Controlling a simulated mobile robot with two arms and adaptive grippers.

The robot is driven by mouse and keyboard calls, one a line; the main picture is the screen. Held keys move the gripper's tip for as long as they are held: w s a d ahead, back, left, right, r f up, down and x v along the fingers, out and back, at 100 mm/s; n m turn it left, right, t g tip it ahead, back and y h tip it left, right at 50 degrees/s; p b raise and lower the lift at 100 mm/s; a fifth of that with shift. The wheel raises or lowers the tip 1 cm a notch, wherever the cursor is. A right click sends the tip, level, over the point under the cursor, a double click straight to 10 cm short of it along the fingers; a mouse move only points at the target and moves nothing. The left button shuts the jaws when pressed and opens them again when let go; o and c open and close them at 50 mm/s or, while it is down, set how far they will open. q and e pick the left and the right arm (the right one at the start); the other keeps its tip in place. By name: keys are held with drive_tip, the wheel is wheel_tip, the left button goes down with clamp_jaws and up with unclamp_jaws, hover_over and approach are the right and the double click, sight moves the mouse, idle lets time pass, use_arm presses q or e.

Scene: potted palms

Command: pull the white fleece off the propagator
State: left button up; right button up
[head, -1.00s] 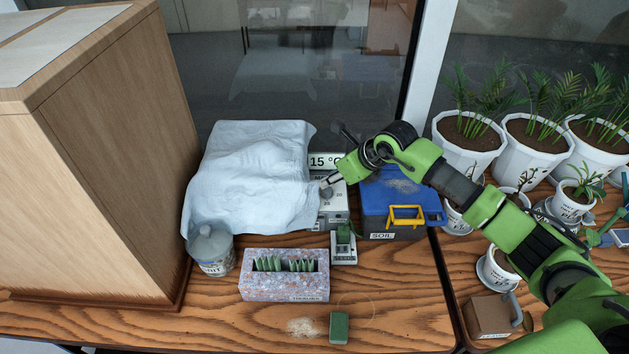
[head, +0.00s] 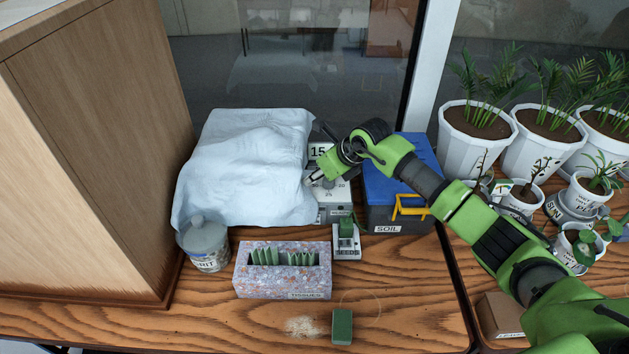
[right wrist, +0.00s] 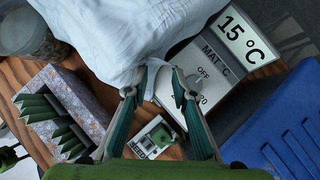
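The white fleece (head: 245,165) lies draped in folds over a boxy shape on the left bench. The propagator under it is hidden. The fleece also fills the top middle of the right wrist view (right wrist: 105,35). A grey controller (head: 335,210), reading 15 °C, stands at the fleece's right edge; its dial shows in the right wrist view (right wrist: 194,84). My right gripper (head: 310,182) is at that edge, in front of the controller. In the right wrist view my right gripper (right wrist: 160,82) has its fingers apart, the left tip against or just over the fleece edge.
A lidded grit jar (head: 204,243) and a tissue box (head: 283,270) stand in front of the fleece. A wooden cabinet (head: 100,150) rises at left; potted palms (head: 480,130) stand right.

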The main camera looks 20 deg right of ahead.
clamp_jaws()
drive_tip(key=shift+r+p, duration=0.4)
drive_tip(key=shift+r, duration=0.4)
drive_tip(key=shift+d, duration=0.1)
drive_tip(key=s+d+r, duration=0.3)
drive_tip(key=d, duration=0.5)
drive_tip(key=shift+s+d, duration=0.1)
drive_tip(key=shift+d, duration=0.05)
drive_tip(key=s+d+r, duration=0.2)
drive_tip(key=d+r, duration=0.3)
drive_tip(key=d, duration=0.2)
drive_tip(key=shift+d, duration=0.2)
